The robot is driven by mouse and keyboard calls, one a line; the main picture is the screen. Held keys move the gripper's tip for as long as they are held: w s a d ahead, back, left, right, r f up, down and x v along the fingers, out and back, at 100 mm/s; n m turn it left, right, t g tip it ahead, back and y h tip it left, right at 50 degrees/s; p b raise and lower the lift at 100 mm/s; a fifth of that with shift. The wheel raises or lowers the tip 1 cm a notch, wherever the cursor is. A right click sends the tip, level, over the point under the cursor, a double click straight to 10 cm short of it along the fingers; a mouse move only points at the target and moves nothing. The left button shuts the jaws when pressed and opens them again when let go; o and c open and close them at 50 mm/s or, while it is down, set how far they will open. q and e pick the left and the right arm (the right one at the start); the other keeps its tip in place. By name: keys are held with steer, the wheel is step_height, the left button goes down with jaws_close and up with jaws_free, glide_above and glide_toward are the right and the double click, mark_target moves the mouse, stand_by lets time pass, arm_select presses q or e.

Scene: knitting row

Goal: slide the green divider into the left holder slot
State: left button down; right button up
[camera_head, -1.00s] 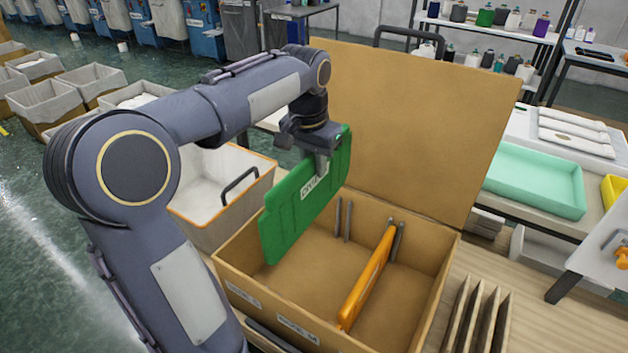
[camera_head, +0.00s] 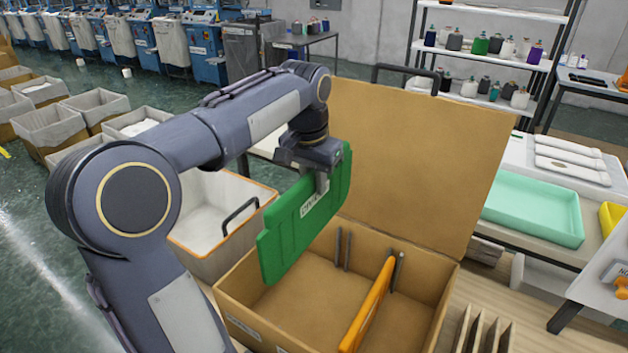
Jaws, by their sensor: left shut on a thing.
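The green divider (camera_head: 297,236) hangs upright from my left gripper (camera_head: 321,182), which is shut on its top edge by a white label. The divider is over the left part of the open cardboard box (camera_head: 437,307); its lower edge hides part of the box's left wall, so I cannot tell how far it is inside. A pair of grey posts (camera_head: 343,250) stands at the box's back wall, right of the divider. An orange divider (camera_head: 368,305) stands in the box farther right, by another pair of grey posts (camera_head: 397,271). My right gripper is not in view.
The box's raised lid (camera_head: 425,150) stands behind it. A white bin with an orange rim (camera_head: 207,211) is on the left. A wooden slotted rack (camera_head: 483,335) is at the front right. A mint tray (camera_head: 532,208) lies on the right table.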

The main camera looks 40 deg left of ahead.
arm_select(q)
steer(key=shift+r+p, duration=3.85)
steer(key=shift+r, duration=0.4)
steer(key=shift+f, duration=0.1)
